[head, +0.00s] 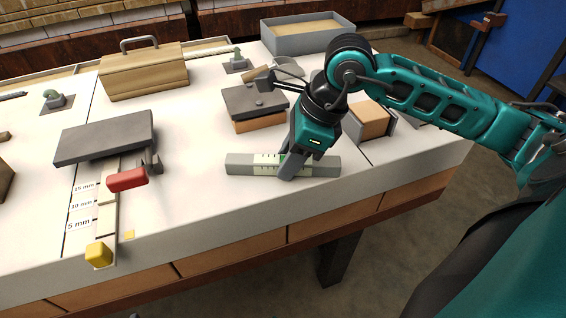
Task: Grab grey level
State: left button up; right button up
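The grey level (242,164) is a long bar with a pale, marked middle section and a bit of green. It lies flat on the white table top, near the front edge. My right gripper (289,168) points down over the level, right of its middle. One grey finger crosses in front of the bar and hides part of it. The other finger is not clearly visible, so whether the gripper is closed on the bar does not show. My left gripper is not in view.
A dark plate on a brick (255,101) stands behind the level, and another brick (370,121) right of the gripper. A grey slab (105,137), a red-handled tool (127,180) and a wooden toolbox (143,74) are at left. A grey tray (309,42) stands at the back.

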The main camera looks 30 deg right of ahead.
grip_shut()
jog(key=shift+r, duration=0.1)
